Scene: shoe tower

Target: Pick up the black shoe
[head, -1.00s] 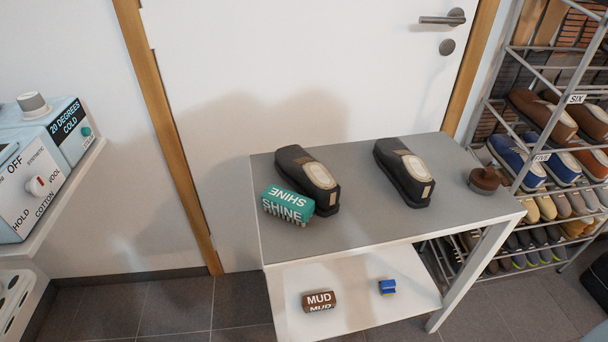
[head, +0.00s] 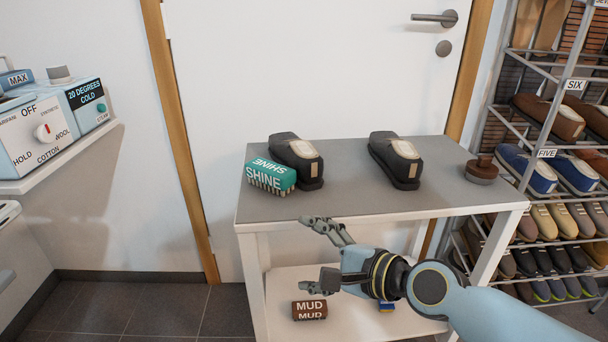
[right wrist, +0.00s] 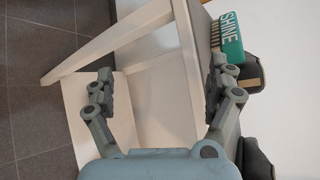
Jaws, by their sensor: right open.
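Two black shoes stand on the grey tabletop in the head view: the left black shoe (head: 297,158) beside the SHINE brush, and the right black shoe (head: 396,158) apart from it. My right gripper (head: 312,250) is open and empty, in front of the table near its front edge, below the tabletop level in the picture. In the right wrist view the open fingers (right wrist: 163,92) have nothing between them but the table's lower part behind. Part of a black shoe (right wrist: 250,72) shows there, beside the right finger. My left gripper is not in view.
A teal SHINE brush (head: 270,176) touches or nearly touches the left shoe. A round brown item (head: 481,170) stands at the tabletop's right. The lower shelf (head: 280,283) holds a brown MUD brush (head: 310,309) and a blue item. A shoe rack (head: 552,112) stands at right.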

